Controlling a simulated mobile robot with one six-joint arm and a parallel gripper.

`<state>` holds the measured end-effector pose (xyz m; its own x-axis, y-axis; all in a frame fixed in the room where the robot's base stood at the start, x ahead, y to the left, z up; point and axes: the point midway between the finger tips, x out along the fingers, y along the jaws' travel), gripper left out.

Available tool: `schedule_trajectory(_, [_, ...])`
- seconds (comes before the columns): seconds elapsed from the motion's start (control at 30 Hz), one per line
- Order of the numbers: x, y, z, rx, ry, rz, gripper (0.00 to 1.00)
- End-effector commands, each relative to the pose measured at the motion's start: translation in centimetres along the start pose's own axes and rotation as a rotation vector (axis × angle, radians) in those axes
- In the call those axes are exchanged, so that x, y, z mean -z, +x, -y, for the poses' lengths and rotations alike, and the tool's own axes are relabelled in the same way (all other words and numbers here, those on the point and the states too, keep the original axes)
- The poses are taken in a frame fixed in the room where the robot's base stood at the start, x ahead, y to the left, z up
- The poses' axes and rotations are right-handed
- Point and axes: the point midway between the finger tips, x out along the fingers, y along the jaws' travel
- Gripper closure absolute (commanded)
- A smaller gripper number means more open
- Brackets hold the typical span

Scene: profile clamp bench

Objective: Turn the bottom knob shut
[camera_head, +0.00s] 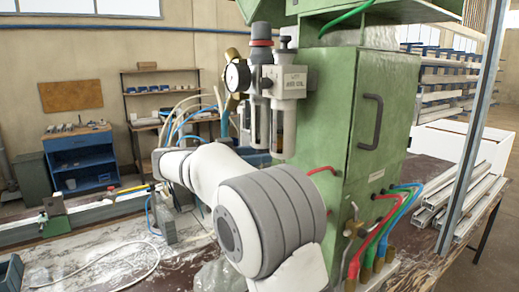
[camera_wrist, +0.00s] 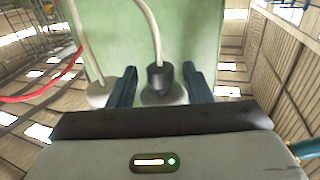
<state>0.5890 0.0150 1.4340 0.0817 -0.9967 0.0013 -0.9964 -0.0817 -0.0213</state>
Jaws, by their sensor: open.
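In the wrist view, my gripper (camera_wrist: 159,69) has its two dark blue fingers apart. Between them is a black cylindrical knob or fitting (camera_wrist: 161,77) on a round grey base, with a pale hose meeting its top. I cannot tell whether the fingers touch it, or whether it is the bottom knob. A second pale round base with a hose is just outside the left finger. In the head view, the air unit on the green cabinet (camera_head: 340,110) has a red-banded black top knob (camera_head: 261,40). My arm hides the gripper and the area below the unit there.
A pressure gauge (camera_head: 237,76) sticks out left of the air unit. Red, green and blue hoses (camera_head: 385,215) leave the cabinet's lower front. Metal profiles (camera_head: 470,200) lie on the bench at right. A blue cabinet (camera_head: 80,160) stands at the back left.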

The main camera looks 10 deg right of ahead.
Motion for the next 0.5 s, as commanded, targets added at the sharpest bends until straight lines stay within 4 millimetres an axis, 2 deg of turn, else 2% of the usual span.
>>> schedule_trajectory(0.13, [0.11,1.16,-0.04,-0.001,0.000,0.001,0.55])
schedule_trajectory(0.4, [-0.04,1.35,-0.02,0.001,0.000,0.001,0.55])
schedule_trajectory(0.5, [-0.03,1.33,-0.02,0.001,0.000,0.001,0.61])
